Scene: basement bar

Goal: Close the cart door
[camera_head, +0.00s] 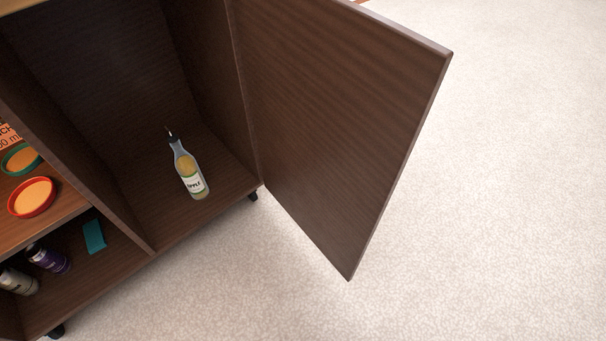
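The cart (160,244) is a dark brown wooden cabinet on small casters at the left of the head view. Its door (335,110) stands wide open, swung out to the right from the hinge edge at the right side of the compartment. The door's inner face is toward me, and its free edge is at the far right. A bottle with a label and dark spout (188,172) stands inside the open compartment near its front. Neither of my grippers shows in this view.
Left of a divider, open shelves hold a red-rimmed bowl (33,197), a green-rimmed bowl (20,158), a purple bottle (48,259), a grey bottle (17,281) and a teal item (94,236). Pale carpet (500,220) is clear right of and in front of the door.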

